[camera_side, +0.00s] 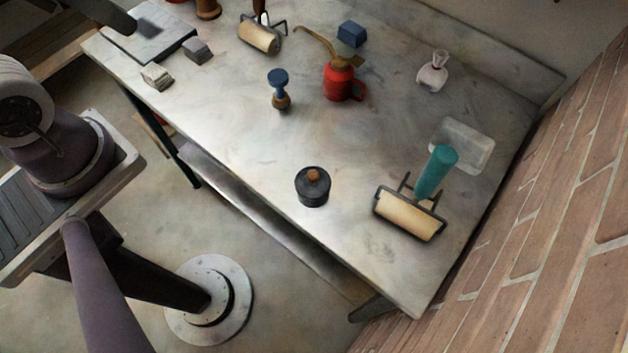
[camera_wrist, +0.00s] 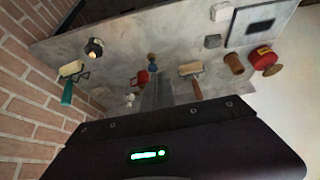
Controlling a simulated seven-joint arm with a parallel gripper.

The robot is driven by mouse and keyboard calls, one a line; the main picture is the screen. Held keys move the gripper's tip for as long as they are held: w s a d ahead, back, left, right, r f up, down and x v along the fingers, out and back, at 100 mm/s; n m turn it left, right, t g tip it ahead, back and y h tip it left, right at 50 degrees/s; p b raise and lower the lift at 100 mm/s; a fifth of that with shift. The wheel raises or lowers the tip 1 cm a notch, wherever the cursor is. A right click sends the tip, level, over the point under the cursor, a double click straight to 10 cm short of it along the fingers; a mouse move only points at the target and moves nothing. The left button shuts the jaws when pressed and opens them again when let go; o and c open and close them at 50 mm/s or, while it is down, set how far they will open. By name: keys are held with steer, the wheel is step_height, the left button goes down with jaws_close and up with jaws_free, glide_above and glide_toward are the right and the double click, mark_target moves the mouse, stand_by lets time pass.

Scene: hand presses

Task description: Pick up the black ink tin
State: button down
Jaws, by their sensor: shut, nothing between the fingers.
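The black ink tin (camera_side: 312,187) is a short round dark tin with an orange-brown knob on top. It stands upright near the front edge of the bench in the side view, with nothing touching it. In the wrist view the tin (camera_wrist: 94,48) is small, at the upper left. My gripper (camera_wrist: 157,88) shows in the wrist view as grey fingers, shut and empty. It is well apart from the tin, which lies up and to the left of the fingers there. The fingers cannot be made out in the side view.
On the bench (camera_side: 240,140), a teal-handled roller (camera_side: 411,213) and a clear slab (camera_side: 461,145) lie right of the tin. A blue-topped stamp (camera_side: 279,88), a red oil can (camera_side: 341,82) and a white bottle (camera_side: 433,72) stand farther back. A brick wall (camera_side: 560,230) borders the right.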

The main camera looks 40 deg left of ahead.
steer(key=c, duration=0.6)
jaws_free()
steer(key=shift+o, duration=0.2)
